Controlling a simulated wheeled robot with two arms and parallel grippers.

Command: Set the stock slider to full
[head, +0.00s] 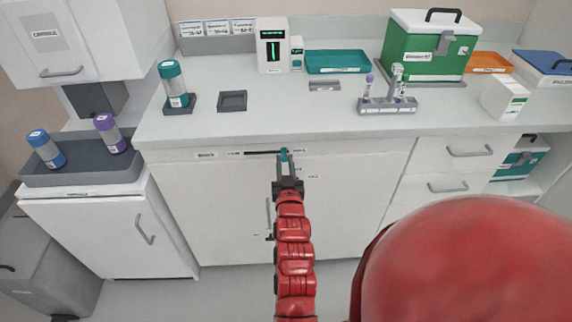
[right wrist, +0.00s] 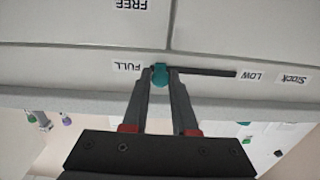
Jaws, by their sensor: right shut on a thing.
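The stock slider has a teal knob (head: 284,153) on a dark horizontal slot (head: 262,153) in the counter's front panel. In the head view the knob is at the slot's right end, next to the FULL label (head: 299,150). The right wrist view is upside down; there the teal knob (right wrist: 160,76) sits close to the FULL label (right wrist: 127,67), with the bare slot (right wrist: 207,72) running to the LOW label (right wrist: 251,76). My right gripper (head: 285,162) is shut on the knob, a finger on each side. My left gripper is not in view.
The white counter (head: 225,128) overhangs just above the slider. On it stand a teal-capped bottle (head: 173,84), a tube rack (head: 387,106), a teal tray (head: 338,62) and a green box (head: 427,46).

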